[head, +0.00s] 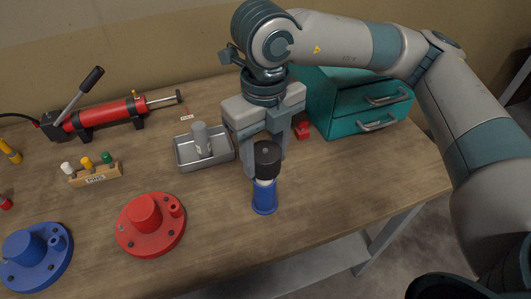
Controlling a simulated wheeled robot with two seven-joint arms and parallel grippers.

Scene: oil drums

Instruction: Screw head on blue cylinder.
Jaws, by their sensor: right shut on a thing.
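The blue cylinder (265,199) stands upright on the wooden table, near its front edge. A black head (267,156) sits on top of it, with a pale band between the two. My right gripper (265,163) reaches down from above and is shut on the black head, one finger on each side. The fingers hide part of the head's sides. I cannot tell how far the head is threaded on. My left gripper is not in view.
A metal tray (184,156) with a grey cylinder (202,139) stands left of the gripper. A red flanged drum lid (136,238) and a blue one (52,267) lie front left. Teal drawers (345,112), a small red block (302,129), a red grease gun (110,113) and a plug rack (97,176) stand behind.

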